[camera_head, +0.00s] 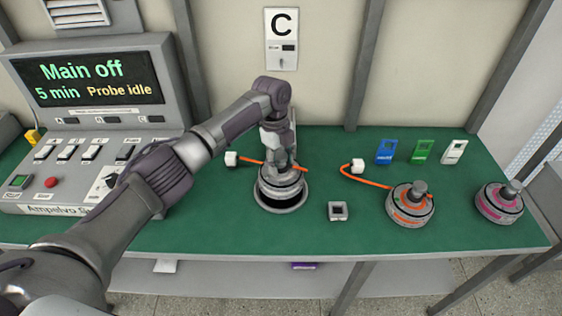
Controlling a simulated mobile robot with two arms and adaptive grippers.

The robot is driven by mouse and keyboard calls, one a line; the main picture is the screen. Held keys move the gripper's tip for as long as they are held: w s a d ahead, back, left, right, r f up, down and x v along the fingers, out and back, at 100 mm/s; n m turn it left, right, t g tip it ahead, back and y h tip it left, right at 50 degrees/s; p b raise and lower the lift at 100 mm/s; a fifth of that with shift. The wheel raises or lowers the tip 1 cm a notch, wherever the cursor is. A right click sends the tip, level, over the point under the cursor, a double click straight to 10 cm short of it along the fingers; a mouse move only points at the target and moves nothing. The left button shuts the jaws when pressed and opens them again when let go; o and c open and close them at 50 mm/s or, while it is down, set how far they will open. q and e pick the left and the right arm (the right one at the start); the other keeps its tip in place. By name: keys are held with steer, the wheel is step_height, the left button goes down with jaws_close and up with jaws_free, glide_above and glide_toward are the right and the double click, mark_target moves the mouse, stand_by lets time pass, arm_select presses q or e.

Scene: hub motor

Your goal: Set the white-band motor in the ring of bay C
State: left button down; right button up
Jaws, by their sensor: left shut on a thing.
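My left gripper (282,156) points down and is shut on the shaft of a motor (283,187) with a pale, whitish band. The motor hangs upright over the ring (283,209) on the green bench, below the C sign (281,25). A dark gap shows between the motor's lower edge and the ring's front rim, so the motor appears slightly above it. The motor's orange cable runs left to a white plug (231,158). The gripper hides part of the motor's top. My right gripper is out of view.
An orange-band motor (409,207) with its own cable and a pink-band motor (499,204) stand to the right. A small square socket (338,211) lies right of the ring. Blue (386,151), green (423,151) and white (454,151) tags stand behind. A console (95,125) reads "Main off", "Probe idle".

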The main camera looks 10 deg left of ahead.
arm_select(q)
steer(key=shift+r, duration=0.1)
steer(key=shift+d+f, duration=0.1)
steer(key=shift+f, duration=0.55)
steer(key=shift+f+b, duration=0.15)
steer(key=shift+b, duration=0.15)
steer(key=shift+f, duration=0.35)
steer(key=shift+f+b, duration=0.5)
steer(key=shift+f, duration=0.15)
stand_by(0.4)
